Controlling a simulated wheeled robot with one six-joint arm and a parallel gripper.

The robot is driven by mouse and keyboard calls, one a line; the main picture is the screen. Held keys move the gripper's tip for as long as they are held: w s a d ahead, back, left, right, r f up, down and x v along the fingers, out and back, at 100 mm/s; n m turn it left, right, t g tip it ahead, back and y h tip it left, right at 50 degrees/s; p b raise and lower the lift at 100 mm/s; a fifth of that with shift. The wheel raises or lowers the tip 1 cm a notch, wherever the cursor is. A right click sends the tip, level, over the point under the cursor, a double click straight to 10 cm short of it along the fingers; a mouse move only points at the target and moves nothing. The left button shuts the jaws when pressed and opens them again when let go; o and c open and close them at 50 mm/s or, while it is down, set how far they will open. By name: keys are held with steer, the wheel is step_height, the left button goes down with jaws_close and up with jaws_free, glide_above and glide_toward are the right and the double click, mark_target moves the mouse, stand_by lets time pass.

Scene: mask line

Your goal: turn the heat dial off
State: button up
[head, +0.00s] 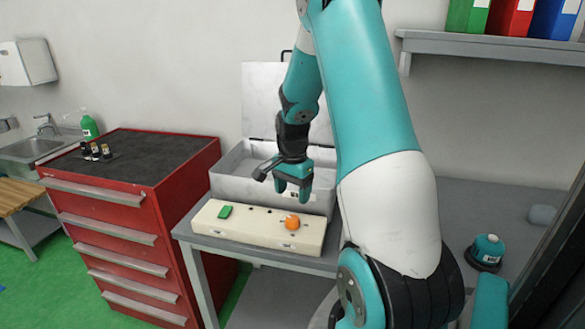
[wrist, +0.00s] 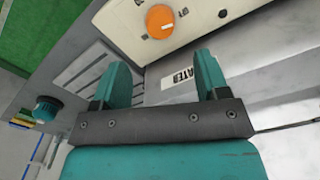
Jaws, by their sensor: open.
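The heat dial is an orange round knob (head: 292,222) on the right part of a cream control panel (head: 240,232), which lies along the front of the grey table. The dial also shows near the top of the wrist view (wrist: 160,21), with marks beside it. My gripper (head: 293,193) is open and empty, just above and behind the panel, apart from the dial. In the wrist view its two teal fingers (wrist: 158,75) stand apart, with the dial beyond their tips. I cannot tell the dial's exact setting.
A green switch (head: 225,212) sits on the panel's left part. Behind the panel stands a grey open box (head: 230,183) with its lid raised. A red drawer cabinet (head: 130,215) stands close on the left. A teal-topped canister (head: 487,250) is at the right.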

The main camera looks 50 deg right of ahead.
step_height(320, 180, up, 8)
steer(key=shift+r+b, duration=0.25)
steer(key=shift+b, duration=0.1)
stand_by(0.4)
steer(key=s+a+r+n+t+y, duration=0.1)
steer(key=a+r+n, duration=0.1)
steer(key=a+n, duration=0.75)
steer(key=s+a+r+n+y, duration=0.15)
steer(key=a+n, duration=0.25)
steer(key=a, duration=1.1)
steer(key=s+a+r+n+g+y, duration=0.1)
steer(key=s+a+r+n, duration=0.1)
steer(key=s+a+n, duration=0.9)
steer(key=s+a, duration=0.1)
steer(key=a, duration=0.2)
steer(key=shift+s+n+y, duration=0.35)
